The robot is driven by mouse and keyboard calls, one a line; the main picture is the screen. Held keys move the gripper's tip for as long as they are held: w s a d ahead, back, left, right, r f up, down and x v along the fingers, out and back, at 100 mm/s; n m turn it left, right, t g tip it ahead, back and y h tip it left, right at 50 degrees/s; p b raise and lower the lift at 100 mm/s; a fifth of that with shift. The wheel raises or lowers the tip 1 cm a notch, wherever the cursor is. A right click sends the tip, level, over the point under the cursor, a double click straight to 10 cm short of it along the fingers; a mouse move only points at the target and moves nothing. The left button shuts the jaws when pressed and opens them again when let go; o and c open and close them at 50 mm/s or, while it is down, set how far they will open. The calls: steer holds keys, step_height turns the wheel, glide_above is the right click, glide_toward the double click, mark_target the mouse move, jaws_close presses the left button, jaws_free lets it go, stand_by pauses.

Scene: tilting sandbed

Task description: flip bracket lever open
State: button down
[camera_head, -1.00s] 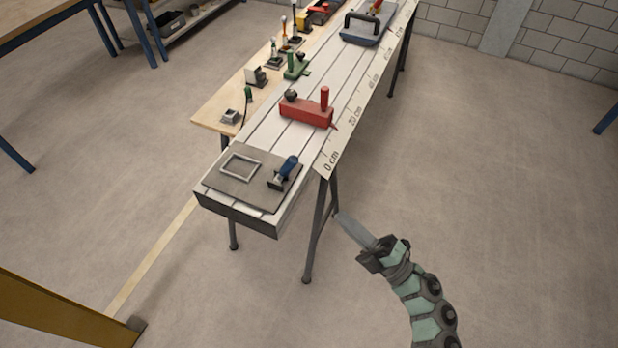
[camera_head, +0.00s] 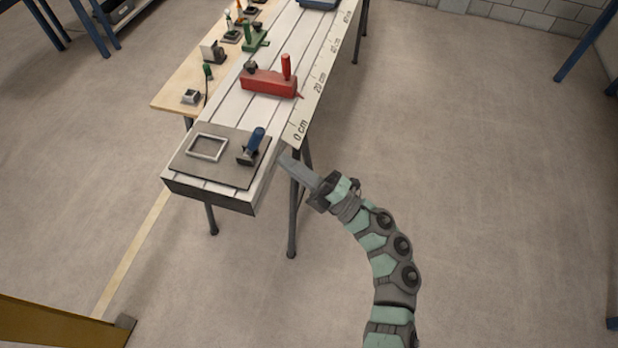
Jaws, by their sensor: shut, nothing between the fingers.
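A small bracket with a blue-handled lever (camera_head: 255,141) stands on a grey plate (camera_head: 216,175) at the near end of the long white bench. The blue handle leans up and to the right from its dark base. My gripper (camera_head: 286,159) is shut and empty. Its tips are just right of the bench's near end, a short way right of the bracket in the picture. The gap in depth and height to the bench edge is hard to judge.
A pale rectangular frame (camera_head: 207,147) lies on the plate left of the bracket. A red block with an upright handle (camera_head: 268,83) sits farther along the bench. A wooden side table (camera_head: 178,94) with small fixtures stands left. Open floor lies to the right.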

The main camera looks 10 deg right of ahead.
mark_target(253, 143)
steer(key=x, duration=0.4)
steer(key=shift+w+a+r+b, duration=0.15)
steer(key=shift+w+a+b, duration=0.15)
steer(key=shift+b, duration=0.1)
steer(key=shift+r+p, duration=0.15)
steer(key=shift+p, duration=0.15)
